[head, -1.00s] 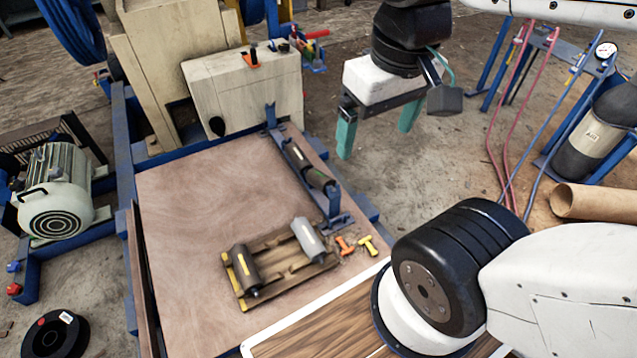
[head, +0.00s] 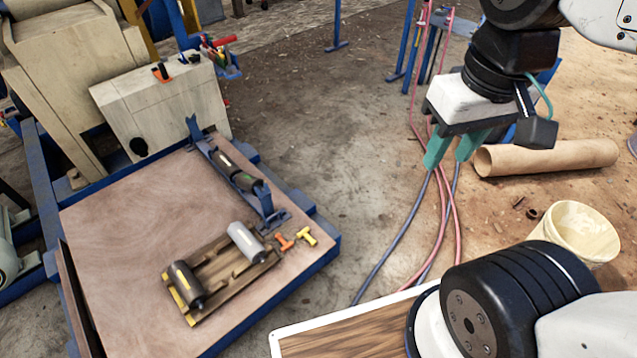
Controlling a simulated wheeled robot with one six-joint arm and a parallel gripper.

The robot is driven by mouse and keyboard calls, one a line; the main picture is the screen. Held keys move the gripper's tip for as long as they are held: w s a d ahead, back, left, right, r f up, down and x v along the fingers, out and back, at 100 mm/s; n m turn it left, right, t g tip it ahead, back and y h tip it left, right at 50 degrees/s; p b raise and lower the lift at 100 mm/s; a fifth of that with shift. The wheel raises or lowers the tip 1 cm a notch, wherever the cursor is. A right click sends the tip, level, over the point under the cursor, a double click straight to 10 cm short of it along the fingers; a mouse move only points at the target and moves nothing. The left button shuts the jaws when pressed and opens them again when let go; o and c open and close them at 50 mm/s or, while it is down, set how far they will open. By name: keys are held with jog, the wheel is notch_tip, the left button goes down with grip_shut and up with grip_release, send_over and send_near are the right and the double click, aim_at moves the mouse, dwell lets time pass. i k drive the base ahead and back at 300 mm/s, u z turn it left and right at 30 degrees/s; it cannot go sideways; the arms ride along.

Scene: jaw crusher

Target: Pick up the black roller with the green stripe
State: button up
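The black roller with the green stripe (head: 236,171) lies in a narrow blue cradle (head: 266,207) along the right side of the brown work plate. Its green mark shows near its front end. My gripper (head: 447,161) hangs in the air to the right of the plate, well apart from the roller. Its two teal fingers point down with a gap between them, and nothing is held there. A dark roller with a yellow stripe (head: 186,284) and a grey roller (head: 245,242) lie on a wooden rack (head: 212,310) at the front of the plate.
Orange (head: 284,241) and yellow (head: 306,236) T-shaped pieces lie beside the rack. The beige crusher housing (head: 160,103) stands behind the plate. Hoses (head: 441,207), a cardboard tube (head: 545,157) and a bucket (head: 582,231) are at right. A wood-topped surface (head: 345,338) is in front.

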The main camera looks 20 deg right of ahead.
aim_at(246, 182)
jog(key=z, duration=0.45)
jog(key=k, duration=0.65)
jog(key=z, duration=0.8)
jog(key=i, duration=1.1)
jog(key=u, duration=0.55)
jog(key=i, duration=0.7)
jog(key=u, duration=1.3)
jog(key=i, duration=0.6)
jog(key=u, duration=0.65)
